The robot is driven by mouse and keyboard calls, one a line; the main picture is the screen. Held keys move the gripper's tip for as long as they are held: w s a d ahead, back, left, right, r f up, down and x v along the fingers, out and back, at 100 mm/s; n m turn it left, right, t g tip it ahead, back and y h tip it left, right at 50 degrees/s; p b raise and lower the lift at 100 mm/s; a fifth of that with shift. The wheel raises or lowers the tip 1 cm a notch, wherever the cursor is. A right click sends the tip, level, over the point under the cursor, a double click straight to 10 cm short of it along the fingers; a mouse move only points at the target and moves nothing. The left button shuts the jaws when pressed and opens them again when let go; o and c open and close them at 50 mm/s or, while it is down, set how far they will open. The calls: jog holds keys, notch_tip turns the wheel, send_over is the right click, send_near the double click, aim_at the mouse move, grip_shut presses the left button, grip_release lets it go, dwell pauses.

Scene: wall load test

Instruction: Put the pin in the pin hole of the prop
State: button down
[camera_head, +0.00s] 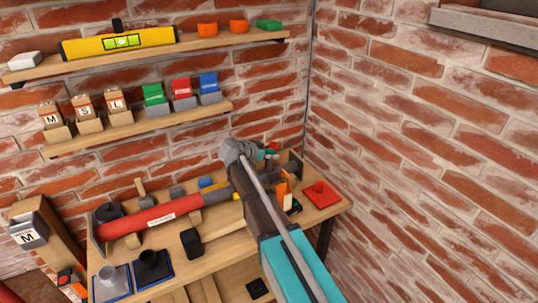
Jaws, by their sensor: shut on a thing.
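The prop (150,216) is a thick red tube with a white label and a narrower grey part at its right end. It lies on the wooden workbench, slanting up to the right. My gripper (270,152) is at the far end of my arm, above the back right of the bench and to the right of the prop. It is small and partly hidden by my wrist. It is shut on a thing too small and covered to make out. I cannot clearly see the pin or the pin hole; my arm covers the area just right of the prop.
The workbench (225,247) also bears a black-headed mallet (192,243), a red plate (320,194), and blue and black bases (153,267) at the front left. Two shelves hold a yellow level (118,42) and several boxes. Brick walls meet close behind and right.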

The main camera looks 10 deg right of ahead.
jog(key=shift+f+b, duration=0.6)
jog(key=shift+s+d+f, duration=0.1)
jog(key=shift+s, duration=0.2)
jog(key=shift+c, duration=0.4)
grip_release()
jog(key=shift+s, duration=0.1)
jog(key=shift+b, duration=0.3)
jog(key=shift+o, duration=0.4)
jog(key=shift+s+f, duration=0.1)
jog(key=shift+w+r+p, duration=0.4)
jog(key=shift+r+p, duration=0.35)
jog(key=shift+p, duration=0.2)
jog(key=shift+w+r+p, duration=0.15)
jog(key=shift+r+p, duration=3.1)
jog(key=shift+r, duration=0.1)
jog(key=shift+f, duration=0.1)
